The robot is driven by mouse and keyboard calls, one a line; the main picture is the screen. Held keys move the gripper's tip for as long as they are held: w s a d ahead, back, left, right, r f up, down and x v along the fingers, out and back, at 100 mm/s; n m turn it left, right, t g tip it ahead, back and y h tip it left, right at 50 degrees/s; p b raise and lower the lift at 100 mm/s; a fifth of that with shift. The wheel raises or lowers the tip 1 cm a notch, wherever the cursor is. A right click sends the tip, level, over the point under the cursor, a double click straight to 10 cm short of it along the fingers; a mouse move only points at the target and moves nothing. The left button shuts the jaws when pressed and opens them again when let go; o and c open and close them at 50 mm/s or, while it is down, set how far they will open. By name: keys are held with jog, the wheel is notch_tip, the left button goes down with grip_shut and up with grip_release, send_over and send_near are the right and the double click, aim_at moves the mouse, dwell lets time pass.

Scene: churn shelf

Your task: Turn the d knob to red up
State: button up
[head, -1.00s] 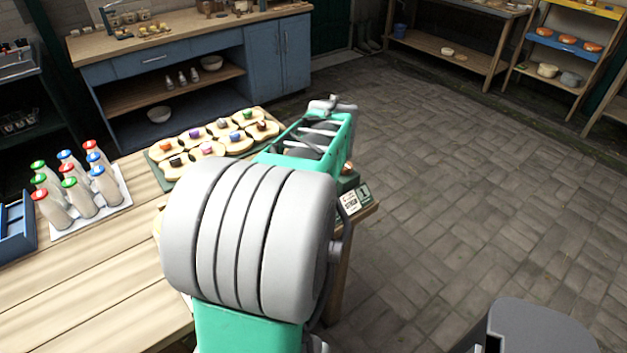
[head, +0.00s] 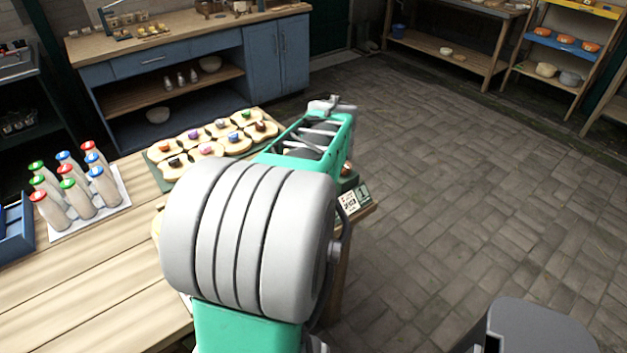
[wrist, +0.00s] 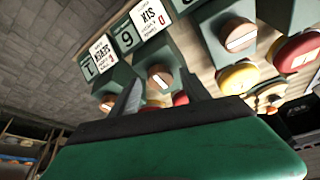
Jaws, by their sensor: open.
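In the wrist view several round wooden knobs sit on dark green blocks, each with a pale bar across its face. One knob (wrist: 160,77) lies between and just beyond the two dark fingers of my gripper (wrist: 161,93). The gripper is open, and I cannot tell whether either finger touches the knob. A second knob (wrist: 237,36) is up and right. A third knob (wrist: 108,103) is lower left, partly hidden by a finger.
A yellow round thing (wrist: 238,78) and a red one (wrist: 296,53) are close at right. Bottles on a white tray (head: 112,210) and a green board of bread slices (head: 165,185) share the table.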

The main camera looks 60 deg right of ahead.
jog(key=v, duration=0.7)
jog(key=shift+s+r, duration=0.15)
jog(key=shift+r, duration=0.15)
jog(key=shift+a, duration=0.1)
